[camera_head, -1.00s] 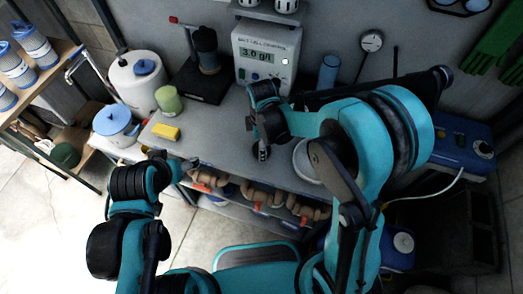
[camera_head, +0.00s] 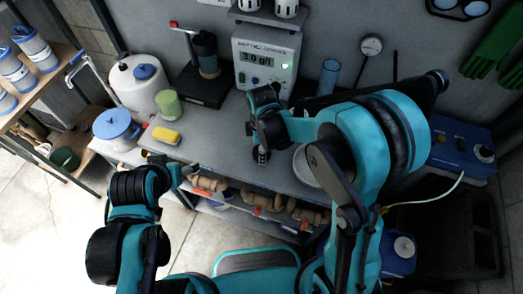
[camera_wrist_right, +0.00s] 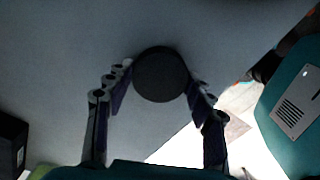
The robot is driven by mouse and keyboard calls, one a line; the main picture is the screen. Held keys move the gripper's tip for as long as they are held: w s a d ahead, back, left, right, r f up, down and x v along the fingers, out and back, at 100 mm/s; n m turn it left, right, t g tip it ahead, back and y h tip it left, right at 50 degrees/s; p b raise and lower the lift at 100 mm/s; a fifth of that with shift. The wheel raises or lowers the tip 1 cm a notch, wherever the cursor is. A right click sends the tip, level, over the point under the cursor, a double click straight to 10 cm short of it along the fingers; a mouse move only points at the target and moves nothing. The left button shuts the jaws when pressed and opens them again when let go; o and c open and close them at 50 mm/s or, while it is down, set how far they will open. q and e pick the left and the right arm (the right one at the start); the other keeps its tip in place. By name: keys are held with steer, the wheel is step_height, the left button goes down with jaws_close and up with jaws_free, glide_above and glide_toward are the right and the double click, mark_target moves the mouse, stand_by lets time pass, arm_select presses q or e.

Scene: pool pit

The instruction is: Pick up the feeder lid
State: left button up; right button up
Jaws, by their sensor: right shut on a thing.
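A dark round lid (camera_wrist_right: 161,74), which I take as the feeder lid, sits between the two fingertips of my right gripper (camera_wrist_right: 158,82) in the right wrist view. The fingers touch its two sides, so the gripper is shut on it. In the head view, my right gripper (camera_head: 262,154) points down low over the grey bench top; the lid is mostly hidden there by the gripper. I cannot tell whether the lid touches the bench. My left gripper (camera_head: 190,170) is at the bench's front edge, away from the lid; its fingers are too small to judge.
The grey bench (camera_head: 215,140) is clear left of the right gripper. A yellow sponge (camera_head: 166,136), a green jar (camera_head: 169,104) and a blue-lidded pot (camera_head: 117,127) stand left. A white round dish (camera_head: 304,166) is close right, partly behind my arm. A display box (camera_head: 265,62) stands behind.

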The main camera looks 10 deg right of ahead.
step_height(320, 180, up, 4)
steer(key=shift+s+d+r+p, duration=0.1)
steer(key=shift+d+r+p, duration=0.1)
steer(key=shift+p, duration=0.6)
steer(key=s+d+r+p, duration=0.3)
steer(key=s+d+r, duration=0.3)
steer(key=s+d, duration=0.15)
steer(key=w+d+r+p, duration=0.6)
steer(key=w+p, duration=0.1)
steer(key=w, duration=0.2)
steer(key=w+d+r+p, duration=0.6)
steer(key=w+p, duration=0.2)
steer(key=w, duration=0.2)
steer(key=w+d+r+p, duration=0.5)
steer(key=w+d+p, duration=0.1)
steer(key=w, duration=0.3)
steer(key=shift+w+d+r+p, duration=0.15)
steer(key=shift+d+r+p, duration=0.25)
steer(key=shift+p, duration=0.4)
step_height(320, 180, down, 7)
steer(key=b, duration=0.4)
steer(key=shift+a+f+b, duration=0.1)
steer(key=shift+f+b, duration=0.15)
steer(key=shift+b, duration=0.15)
